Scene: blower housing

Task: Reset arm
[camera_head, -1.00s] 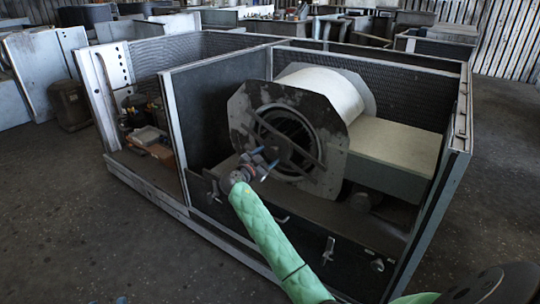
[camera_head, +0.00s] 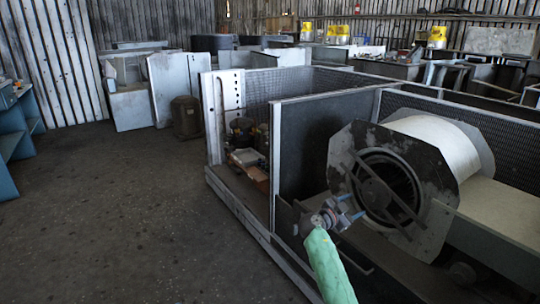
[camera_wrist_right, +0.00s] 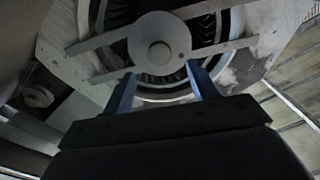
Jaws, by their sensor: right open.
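My right gripper (camera_head: 349,208) has blue fingers and reaches in on a green-sleeved arm from the bottom of the head view. It is open and empty, in front of the blower housing's lower left side. The blower (camera_head: 385,190) has a worn grey octagonal plate, a round dark opening and a crossbar with a hub. In the right wrist view the open fingers (camera_wrist_right: 161,90) point at the blower's round hub (camera_wrist_right: 159,40), with no object between them. Whether the fingertips touch the blower cannot be told. My left gripper is not in view.
A metal enclosure with a dark front panel (camera_head: 325,140) surrounds the blower. A left compartment holds small parts. A dark barrel (camera_head: 186,117) and pale panels (camera_head: 170,88) stand behind at left. The concrete floor (camera_head: 110,210) at left is clear.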

